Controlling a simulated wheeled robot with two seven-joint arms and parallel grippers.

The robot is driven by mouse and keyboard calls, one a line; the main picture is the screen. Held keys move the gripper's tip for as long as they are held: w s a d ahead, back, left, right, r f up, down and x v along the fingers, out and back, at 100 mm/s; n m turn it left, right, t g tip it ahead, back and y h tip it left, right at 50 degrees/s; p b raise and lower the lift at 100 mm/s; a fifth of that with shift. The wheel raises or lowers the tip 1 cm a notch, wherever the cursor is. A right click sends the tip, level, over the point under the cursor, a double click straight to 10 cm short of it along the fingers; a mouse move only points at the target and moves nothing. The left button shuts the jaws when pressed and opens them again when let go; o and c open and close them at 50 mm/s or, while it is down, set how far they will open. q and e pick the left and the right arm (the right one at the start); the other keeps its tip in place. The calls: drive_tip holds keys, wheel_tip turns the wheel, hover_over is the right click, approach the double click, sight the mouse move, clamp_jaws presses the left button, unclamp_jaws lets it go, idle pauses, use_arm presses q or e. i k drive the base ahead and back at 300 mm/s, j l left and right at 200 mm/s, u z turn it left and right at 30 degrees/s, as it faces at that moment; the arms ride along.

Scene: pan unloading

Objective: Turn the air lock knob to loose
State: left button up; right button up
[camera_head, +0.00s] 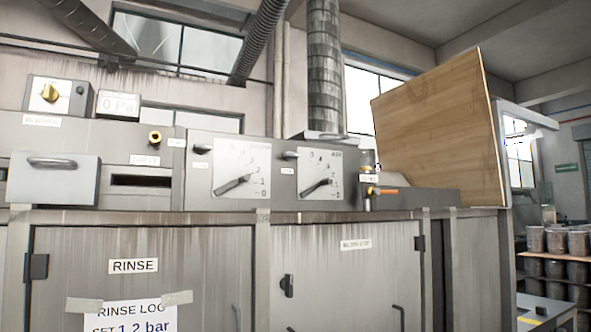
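No label that I can read says air lock, so I cannot tell which control is the air lock knob. A yellow rotary knob (49,92) sits on a grey box at the upper left. A brass fitting with an orange lever (383,191) stands at the right end of the panel, the lever pointing right; a small label beside it is too small to read. A small dark handle (200,150) sits beside the left gauge and a similar one (289,155) beside the right gauge. Neither of my grippers is in view.
Two gauges, left (228,168) and right (320,173), face me. A drawer front (55,180) juts out at left. Cabinet doors marked RINSE (134,265) are below. A wooden board (437,130) stands at right; jars (558,242) fill shelves beyond.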

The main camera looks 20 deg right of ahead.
sight(289, 156)
drive_tip(key=i+j+z, duration=0.2)
drive_tip(key=i+z, duration=0.25)
drive_tip(key=i+j+z, duration=0.9)
drive_tip(key=i+j, duration=0.1)
